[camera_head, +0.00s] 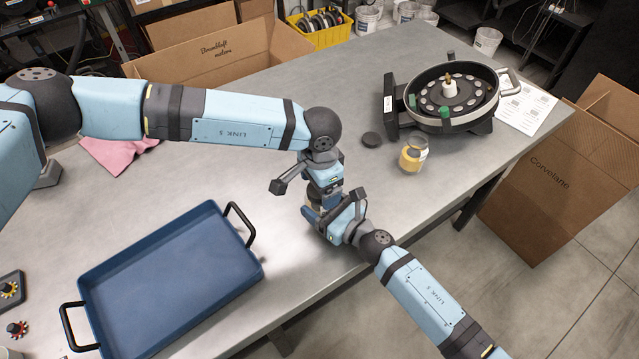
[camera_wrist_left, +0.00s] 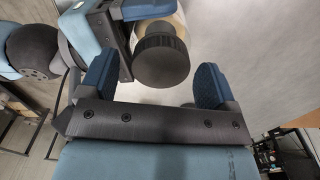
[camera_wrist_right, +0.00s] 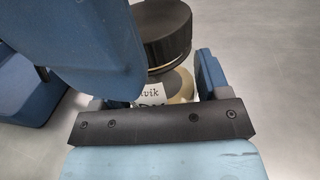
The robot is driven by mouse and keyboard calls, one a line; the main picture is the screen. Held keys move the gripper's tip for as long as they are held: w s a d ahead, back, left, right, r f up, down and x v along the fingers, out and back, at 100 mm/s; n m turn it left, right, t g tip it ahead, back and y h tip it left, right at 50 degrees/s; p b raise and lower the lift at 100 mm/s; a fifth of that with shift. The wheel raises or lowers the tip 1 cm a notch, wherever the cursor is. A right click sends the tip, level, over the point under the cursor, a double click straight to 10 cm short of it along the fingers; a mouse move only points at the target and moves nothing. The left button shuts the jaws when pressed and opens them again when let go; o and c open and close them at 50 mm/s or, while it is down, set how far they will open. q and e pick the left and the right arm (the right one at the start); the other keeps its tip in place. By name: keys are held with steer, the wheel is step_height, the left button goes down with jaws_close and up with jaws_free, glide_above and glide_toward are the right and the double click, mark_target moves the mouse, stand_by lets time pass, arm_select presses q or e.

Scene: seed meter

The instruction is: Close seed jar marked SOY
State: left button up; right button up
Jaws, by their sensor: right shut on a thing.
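A jar with a beige body (camera_wrist_right: 180,86) and a wide black lid (camera_wrist_right: 166,32) on top shows in the right wrist view. Its white label (camera_wrist_right: 150,95) is partly covered; only "vik" and part of a larger word below show. My right gripper (camera_head: 322,216) is shut on this jar near the table's front edge. In the left wrist view the black lid (camera_wrist_left: 160,61) lies between my left gripper's (camera_wrist_left: 155,85) spread fingers, apart from them. My left gripper is open, just over the jar. In the head view the grippers hide most of the jar.
An open jar with yellow contents (camera_head: 411,158) and a loose dark disc (camera_head: 371,140) stand on the table (camera_head: 300,85) at the right. Behind them is the seed meter (camera_head: 450,120) with a round seed plate. A blue tray (camera_head: 225,283) lies at front left; cardboard boxes stand around.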

arm_select(q)
steer(key=shift+r, duration=2.2)
steer(key=shift+c, duration=0.5)
